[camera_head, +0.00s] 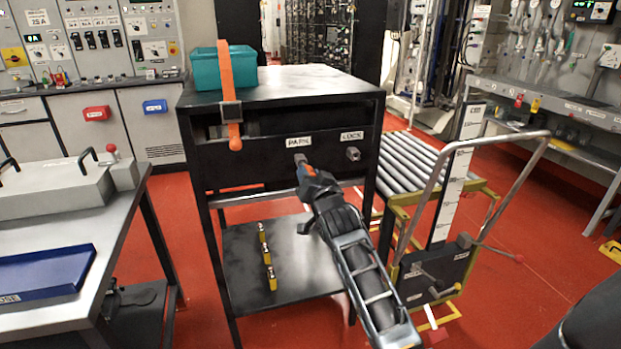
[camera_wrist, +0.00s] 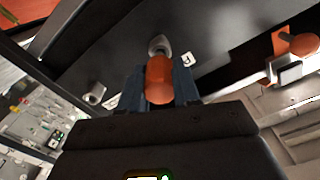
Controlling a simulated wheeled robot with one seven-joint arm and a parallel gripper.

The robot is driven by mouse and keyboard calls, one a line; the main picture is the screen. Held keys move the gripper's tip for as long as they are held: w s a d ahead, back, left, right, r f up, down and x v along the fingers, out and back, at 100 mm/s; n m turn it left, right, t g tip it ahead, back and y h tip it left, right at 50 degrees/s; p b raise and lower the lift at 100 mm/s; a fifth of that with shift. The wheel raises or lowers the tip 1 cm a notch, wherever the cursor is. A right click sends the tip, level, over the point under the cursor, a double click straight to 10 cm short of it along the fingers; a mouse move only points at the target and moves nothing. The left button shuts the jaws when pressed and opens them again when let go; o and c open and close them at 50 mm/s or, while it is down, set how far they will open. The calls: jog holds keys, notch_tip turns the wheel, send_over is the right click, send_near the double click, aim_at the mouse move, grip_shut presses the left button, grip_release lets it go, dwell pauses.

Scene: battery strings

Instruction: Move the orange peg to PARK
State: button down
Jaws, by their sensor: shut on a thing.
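My gripper (camera_head: 307,172) is shut on the orange peg (camera_wrist: 159,82), which sits between the two dark fingers in the wrist view. In the head view only a small bit of orange shows at the fingertips. The peg's far end is right at the PARK socket (camera_head: 299,158), a light metal boss that also shows in the wrist view (camera_wrist: 160,44). I cannot tell if the peg is in it or just in front of it. The PARK label (camera_head: 299,142) is above the socket. The LOCK socket (camera_head: 353,154) is to the right, empty, under its label (camera_head: 352,135).
The sockets are on the front panel of a black table (camera_head: 300,82). An orange strap-like bar (camera_head: 227,90) hangs down the panel's left, beside a teal bin (camera_head: 205,70). Several yellow items (camera_head: 267,257) stand on the lower shelf. A trolley handle (camera_head: 490,140) rises at right.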

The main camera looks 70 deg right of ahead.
jog(key=shift+b+x, duration=0.35)
jog(key=shift+x, duration=1.4)
jog(key=c, duration=0.7)
grip_release()
jog(key=shift+c, duration=0.2)
jog(key=shift+a, duration=0.1)
jog(key=v, duration=0.7)
jog(key=shift+s+a+b, duration=0.2)
jog(key=shift+b, duration=0.2)
